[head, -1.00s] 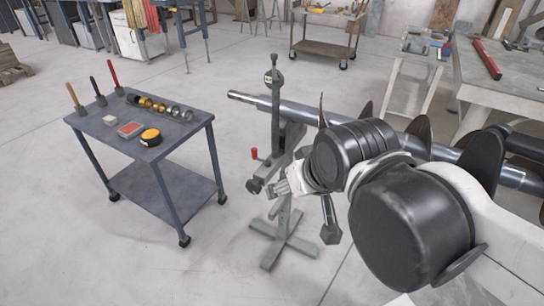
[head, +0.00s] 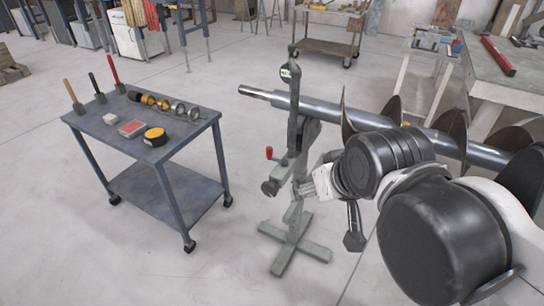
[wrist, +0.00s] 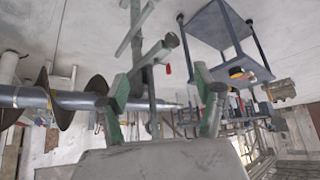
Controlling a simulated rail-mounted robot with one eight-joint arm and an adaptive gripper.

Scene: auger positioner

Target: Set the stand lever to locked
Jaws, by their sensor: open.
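The grey-green stand (head: 298,222) has a cross-shaped base and holds the end of the auger shaft (head: 330,110). A long upright lever bar (head: 292,100) with a round green-and-white label rises at its top. A small red-knobbed handle (head: 269,153) sticks up at its left side. My gripper (head: 308,190) is just right of the stand's post, below the clamp, partly hidden by my arm. In the wrist view, my gripper (wrist: 163,100) has its two fingers spread, with nothing between them. The stand (wrist: 138,60) appears there upside down, with the red knob (wrist: 168,69). Contact cannot be told.
A blue-grey cart (head: 150,190) with tools, rings and a yellow-black tape stands to the left. The auger's flights (head: 395,115) extend to the right behind my arm. A workbench (head: 500,75) is at the back right. Floor between cart and stand is clear.

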